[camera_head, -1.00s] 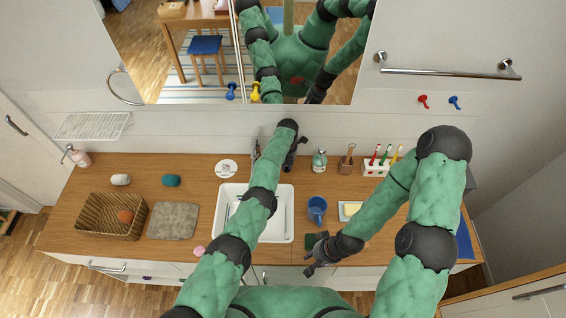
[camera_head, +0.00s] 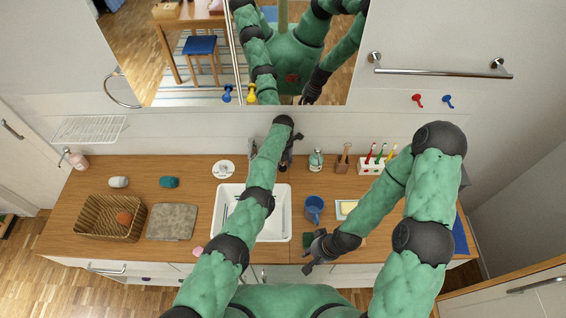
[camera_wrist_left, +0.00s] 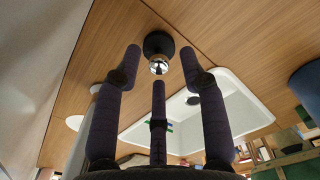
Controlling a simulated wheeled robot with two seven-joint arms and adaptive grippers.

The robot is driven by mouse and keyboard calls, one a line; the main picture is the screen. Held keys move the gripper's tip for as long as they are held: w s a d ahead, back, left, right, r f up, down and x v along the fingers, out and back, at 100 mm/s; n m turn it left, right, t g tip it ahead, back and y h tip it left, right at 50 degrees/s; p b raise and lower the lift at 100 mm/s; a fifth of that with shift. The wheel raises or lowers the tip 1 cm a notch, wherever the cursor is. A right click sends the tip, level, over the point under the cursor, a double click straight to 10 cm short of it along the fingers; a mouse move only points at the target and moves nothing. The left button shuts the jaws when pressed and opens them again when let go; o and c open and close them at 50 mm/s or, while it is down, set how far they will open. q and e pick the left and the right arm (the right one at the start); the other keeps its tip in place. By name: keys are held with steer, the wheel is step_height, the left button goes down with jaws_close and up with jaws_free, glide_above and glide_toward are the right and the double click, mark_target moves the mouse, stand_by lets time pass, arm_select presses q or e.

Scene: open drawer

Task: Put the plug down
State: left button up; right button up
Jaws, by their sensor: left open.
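A dark round piece with a shiny chrome knob, which looks like the plug (camera_wrist_left: 158,50), shows against the wooden counter in the left wrist view. My left gripper (camera_head: 288,156) is over the back of the counter behind the sink. In its wrist view the fingers (camera_wrist_left: 161,62) are spread, with the knob between the tips; I cannot tell whether they touch it. In the head view my left arm hides the plug. The white sink (camera_head: 283,222) is partly covered by that arm. My right gripper (camera_head: 314,262) hangs by the counter's front edge; its jaw state is unclear.
A blue cup (camera_head: 313,206) stands right of the sink. A soap bottle (camera_head: 316,160) and a toothbrush holder (camera_head: 369,168) stand along the back. A basket (camera_head: 98,220) and a grey folded towel (camera_head: 172,222) lie left. A mirror cabinet (camera_head: 180,60) hangs above.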

mark_target(283, 164)
arm_select(q)
steer(key=shift+r+p, duration=1.65)
steer(key=shift+r, duration=1.1)
steer(key=shift+s+f, duration=0.1)
steer(key=shift+f, duration=0.05)
